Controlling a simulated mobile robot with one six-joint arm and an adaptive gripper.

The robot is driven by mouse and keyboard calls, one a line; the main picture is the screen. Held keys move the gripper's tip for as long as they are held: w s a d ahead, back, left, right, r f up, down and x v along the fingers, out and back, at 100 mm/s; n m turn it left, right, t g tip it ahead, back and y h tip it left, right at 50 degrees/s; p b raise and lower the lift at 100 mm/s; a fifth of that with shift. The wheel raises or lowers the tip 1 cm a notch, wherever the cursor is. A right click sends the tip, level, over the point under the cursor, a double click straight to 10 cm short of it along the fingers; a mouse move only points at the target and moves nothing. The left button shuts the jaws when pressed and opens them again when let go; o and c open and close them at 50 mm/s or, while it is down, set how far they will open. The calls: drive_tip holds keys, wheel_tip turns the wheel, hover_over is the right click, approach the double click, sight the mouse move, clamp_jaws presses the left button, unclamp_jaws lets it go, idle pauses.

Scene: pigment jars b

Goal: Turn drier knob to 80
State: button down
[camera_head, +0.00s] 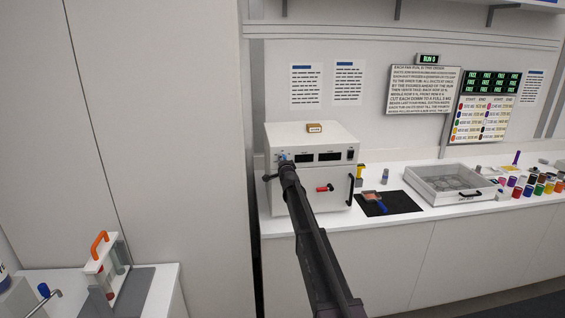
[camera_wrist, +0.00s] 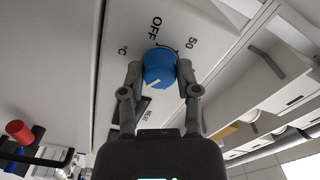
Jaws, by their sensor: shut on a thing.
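The drier (camera_head: 335,172) is a white box on the counter in the head view. Its blue knob (camera_wrist: 158,68) sits on the front panel, with "OFF", "50", "°C" and "HEAT" printed around it in the wrist view. A white line shows on the knob's face, near its lower edge in the picture, away from the printed 50. My gripper (camera_head: 284,164) is at the upper left of the drier front. In the wrist view its two fingers are shut on the knob, one on each side. No 80 mark can be seen.
A black mat (camera_head: 402,203) and a clear-topped tray (camera_head: 450,197) lie to the right, then several jars. A tall pale cabinet (camera_head: 160,120) stands close on the left.

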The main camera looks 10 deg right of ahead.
drive_tip(key=shift+c, duration=1.7)
unclamp_jaws()
drive_tip(key=shift+w, duration=0.1)
drive_tip(key=s, duration=1.2)
drive_tip(key=shift+s, duration=0.1)
